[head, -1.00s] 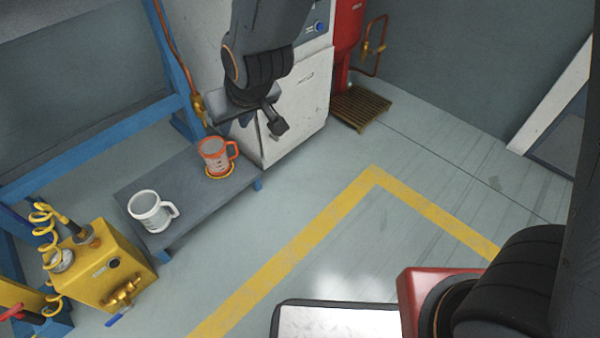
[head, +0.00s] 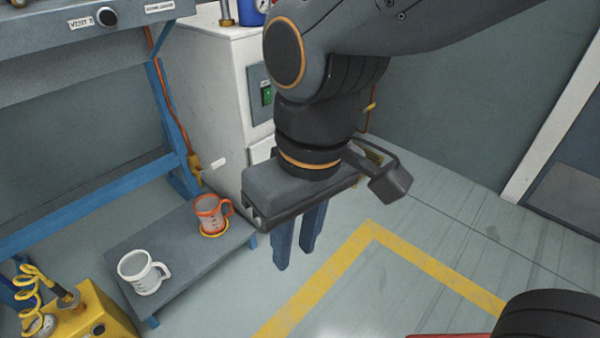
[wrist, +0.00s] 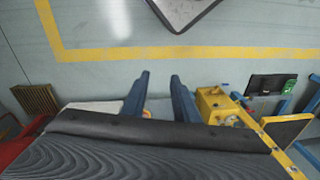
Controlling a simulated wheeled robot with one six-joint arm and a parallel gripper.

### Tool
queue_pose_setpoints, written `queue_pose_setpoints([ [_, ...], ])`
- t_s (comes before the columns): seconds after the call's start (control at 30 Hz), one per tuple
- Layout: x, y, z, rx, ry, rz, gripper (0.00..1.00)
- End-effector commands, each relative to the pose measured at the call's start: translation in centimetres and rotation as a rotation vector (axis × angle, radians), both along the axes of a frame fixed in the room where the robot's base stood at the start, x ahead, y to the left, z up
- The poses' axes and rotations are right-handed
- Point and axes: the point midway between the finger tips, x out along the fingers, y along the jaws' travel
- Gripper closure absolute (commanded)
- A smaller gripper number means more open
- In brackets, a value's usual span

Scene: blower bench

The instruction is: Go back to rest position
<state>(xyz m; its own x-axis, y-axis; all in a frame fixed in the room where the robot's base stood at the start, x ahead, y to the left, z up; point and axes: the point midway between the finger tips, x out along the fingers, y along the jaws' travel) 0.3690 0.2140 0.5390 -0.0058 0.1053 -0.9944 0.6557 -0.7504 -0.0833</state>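My gripper (head: 296,255) hangs pointing down in the middle of the head view, above the floor. Its two blue fingers stand apart with nothing visible between them. It is to the right of the low grey bench (head: 190,248) and clear of both mugs. The fingers also show in the wrist view (wrist: 159,85), apart, with floor between them. An orange mug (head: 207,211) stands upright on a yellow ring at the bench's right end. A white mug (head: 138,273) stands upright at its left end.
A white cabinet (head: 215,110) stands behind my arm. A yellow box (head: 95,315) with a coiled hose is at the lower left, and it also shows in the wrist view (wrist: 215,103). A yellow floor line (head: 420,258) marks open floor on the right.

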Motion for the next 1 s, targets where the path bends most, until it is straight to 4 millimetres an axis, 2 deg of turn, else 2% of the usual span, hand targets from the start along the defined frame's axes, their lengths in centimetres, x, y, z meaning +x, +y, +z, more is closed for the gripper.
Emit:
queue_pose_setpoints([
  [0.27,0.0,0.0,0.3,0.002,0.000,-0.005,0.73],
  [0.63,0.0,-0.2,3.2,0.027,0.008,-0.071,0.73],
  [1.0,0.0,-0.4,4.6,0.042,0.013,-0.110,0.73],
])
